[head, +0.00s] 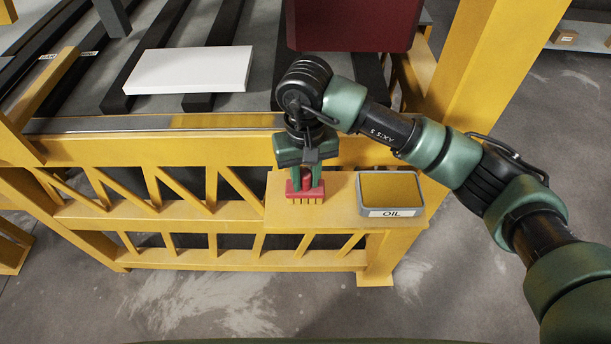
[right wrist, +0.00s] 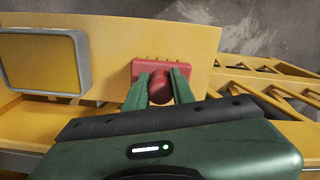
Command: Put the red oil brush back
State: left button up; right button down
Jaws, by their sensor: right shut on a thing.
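The red oil brush (head: 304,191) has a red block head with yellowish bristles pointing down. My right gripper (head: 304,178) is shut on its handle. The brush is upright over the yellow shelf, left of the oil tray; I cannot tell whether the bristles touch the shelf. In the right wrist view the brush (right wrist: 147,75) shows between the two green fingers of my right gripper (right wrist: 160,85). The grey oil tray (head: 417,206), labelled OIL, stands on the shelf's right part; it also shows in the right wrist view (right wrist: 84,62). My left gripper is not in view.
The yellow shelf (head: 345,187) juts from a yellow truss frame (head: 200,150). A white board (head: 190,70) lies on dark bars behind the frame. A dark red block (head: 350,25) hangs above, near my right arm. A yellow post (head: 480,60) stands at right.

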jog(key=c, duration=1.2)
grip_release()
jog(key=shift+r, duration=0.35)
notch_tip(320, 180, up, 11)
jog(key=b, duration=0.3)
jog(key=shift+f, duration=0.2)
jog(key=shift+r, duration=0.45)
jog(key=shift+s+f, duration=0.1)
